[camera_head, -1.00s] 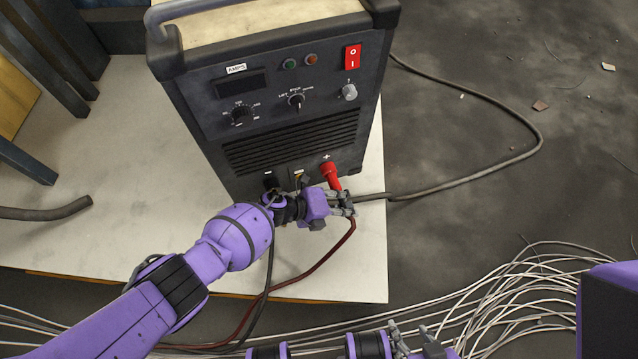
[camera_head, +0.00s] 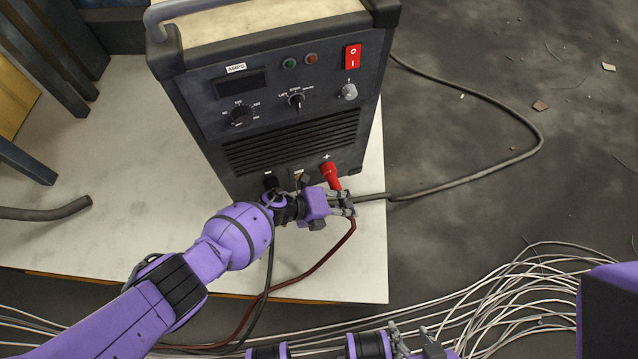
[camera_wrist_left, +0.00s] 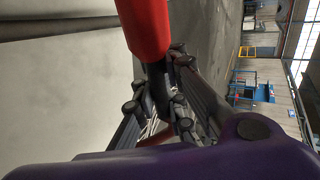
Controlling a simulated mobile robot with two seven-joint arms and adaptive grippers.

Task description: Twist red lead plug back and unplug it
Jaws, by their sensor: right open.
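The red lead plug (camera_head: 330,174) sits in the socket marked + at the lower right of the welder's front (camera_head: 290,110). Its lower end points down toward my left gripper (camera_head: 343,203). In the left wrist view the red plug (camera_wrist_left: 147,28) comes in from the top and narrows into a dark stem. The left gripper's fingers (camera_wrist_left: 160,85) lie on both sides of that stem; whether they press on it I cannot tell. A dark red lead (camera_head: 325,262) hangs below the gripper. My right gripper (camera_head: 416,343) is open and empty at the bottom edge.
A black plug (camera_head: 270,180) sits in the socket marked −, left of the red one, partly behind my left wrist. The welder stands on a pale board (camera_head: 110,215). A grey cable (camera_head: 470,187) runs right over the floor. Many loose wires (camera_head: 500,290) lie at lower right.

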